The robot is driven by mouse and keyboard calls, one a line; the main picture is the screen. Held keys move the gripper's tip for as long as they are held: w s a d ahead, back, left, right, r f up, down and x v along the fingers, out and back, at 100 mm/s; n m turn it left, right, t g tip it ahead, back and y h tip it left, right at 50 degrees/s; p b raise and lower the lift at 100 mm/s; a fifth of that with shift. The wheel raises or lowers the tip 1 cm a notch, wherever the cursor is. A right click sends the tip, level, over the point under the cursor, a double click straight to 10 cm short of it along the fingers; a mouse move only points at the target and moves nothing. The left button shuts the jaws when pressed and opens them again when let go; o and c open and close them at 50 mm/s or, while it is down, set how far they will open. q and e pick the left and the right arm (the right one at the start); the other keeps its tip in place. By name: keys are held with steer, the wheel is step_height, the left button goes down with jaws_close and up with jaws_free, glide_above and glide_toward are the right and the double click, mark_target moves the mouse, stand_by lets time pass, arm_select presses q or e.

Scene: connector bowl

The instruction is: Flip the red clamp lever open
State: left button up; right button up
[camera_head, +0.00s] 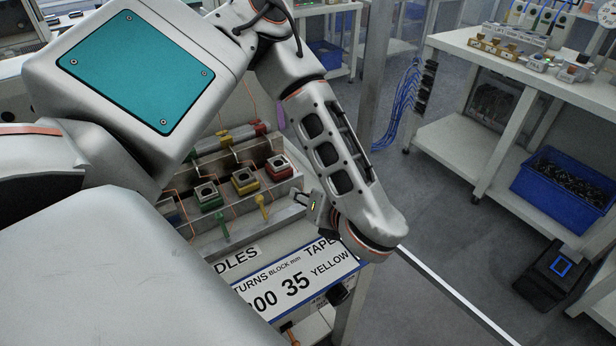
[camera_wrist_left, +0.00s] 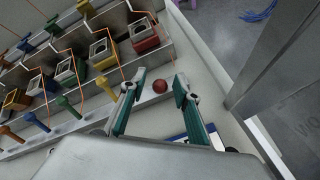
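The red clamp block (camera_head: 279,167) is at the right end of a row of coloured blocks; it also shows in the left wrist view (camera_wrist_left: 145,37). A round red knob (camera_wrist_left: 160,86), apparently the red lever seen end-on, sits below that block in the left wrist view. My left gripper (camera_wrist_left: 156,92) is open, with its teal fingertips on either side of the knob and visible gaps to it. In the head view my left gripper (camera_head: 312,204) is mostly hidden by my own arm, and the red lever cannot be made out. My right gripper is not in view.
A yellow block (camera_head: 246,181) and a green block (camera_head: 208,197) stand to the left, with a yellow lever (camera_head: 262,205) and a green lever (camera_head: 222,227) in front. A printed sign (camera_head: 300,280) is at the near side. Thin orange wires run across the row.

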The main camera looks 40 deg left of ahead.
arm_select(q)
steer(key=shift+d+r, duration=0.1)
steer(key=v, duration=1.1)
steer(key=shift+s+d+r, duration=0.15)
steer(key=shift+s+d, duration=0.1)
steer(key=shift+d, duration=0.05)
